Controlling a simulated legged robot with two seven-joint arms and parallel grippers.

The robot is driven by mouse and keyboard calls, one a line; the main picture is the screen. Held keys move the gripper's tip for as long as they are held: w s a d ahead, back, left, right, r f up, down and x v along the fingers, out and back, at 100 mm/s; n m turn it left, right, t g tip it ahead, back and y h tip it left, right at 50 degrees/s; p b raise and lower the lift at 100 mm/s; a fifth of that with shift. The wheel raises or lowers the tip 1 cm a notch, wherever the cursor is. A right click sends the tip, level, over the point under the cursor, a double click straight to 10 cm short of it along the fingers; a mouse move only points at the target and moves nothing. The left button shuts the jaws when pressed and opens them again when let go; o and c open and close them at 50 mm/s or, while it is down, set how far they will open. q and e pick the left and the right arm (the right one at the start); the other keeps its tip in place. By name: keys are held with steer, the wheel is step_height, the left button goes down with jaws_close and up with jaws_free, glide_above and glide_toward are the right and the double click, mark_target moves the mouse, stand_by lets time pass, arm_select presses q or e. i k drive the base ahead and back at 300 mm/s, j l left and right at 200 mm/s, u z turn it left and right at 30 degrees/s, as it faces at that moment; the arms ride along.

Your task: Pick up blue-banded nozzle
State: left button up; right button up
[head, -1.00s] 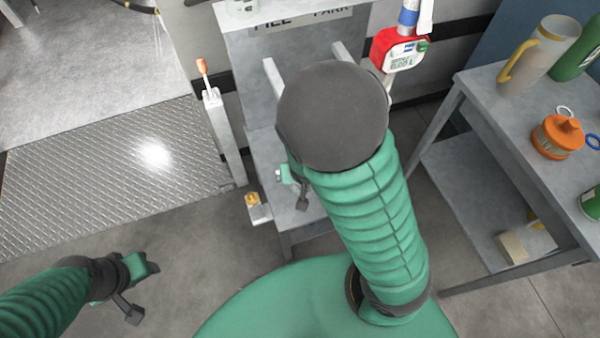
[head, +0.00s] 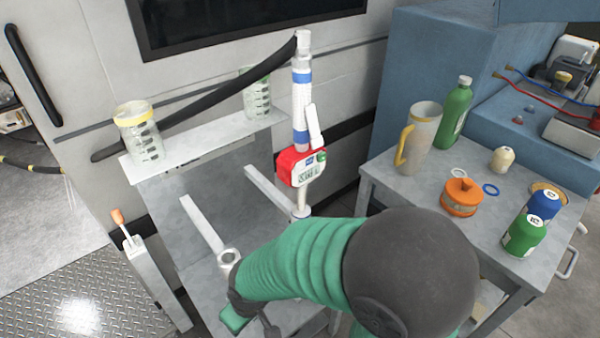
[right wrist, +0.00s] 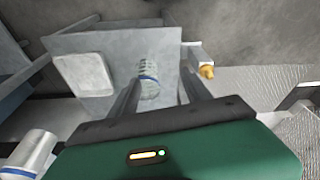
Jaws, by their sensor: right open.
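A pale, ribbed nozzle-like piece with a blue band (right wrist: 148,85) appears between the fingers of my right gripper (right wrist: 162,82) in the right wrist view. The fingers are open and apart; I cannot tell how far below them it lies. In the head view my right gripper (head: 236,316) is at the lower edge, mostly hidden by my arm and the frame edge. A white dispensing handle with blue bands (head: 301,112) hangs upright with a red meter (head: 300,167) under it. A white blue-banded cylinder also shows at lower left in the wrist view (right wrist: 32,153). My left gripper is out of view.
A grey stand (head: 207,200) with two white prongs is beside the arm. Its shelf (head: 198,142) holds clear jars. A grey table (head: 385,182) on the right carries a jug, bottles and an orange container. An orange-tipped lever (head: 118,217) stands at left.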

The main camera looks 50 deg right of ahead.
mark_target(302, 62)
steer(key=z, duration=1.6)
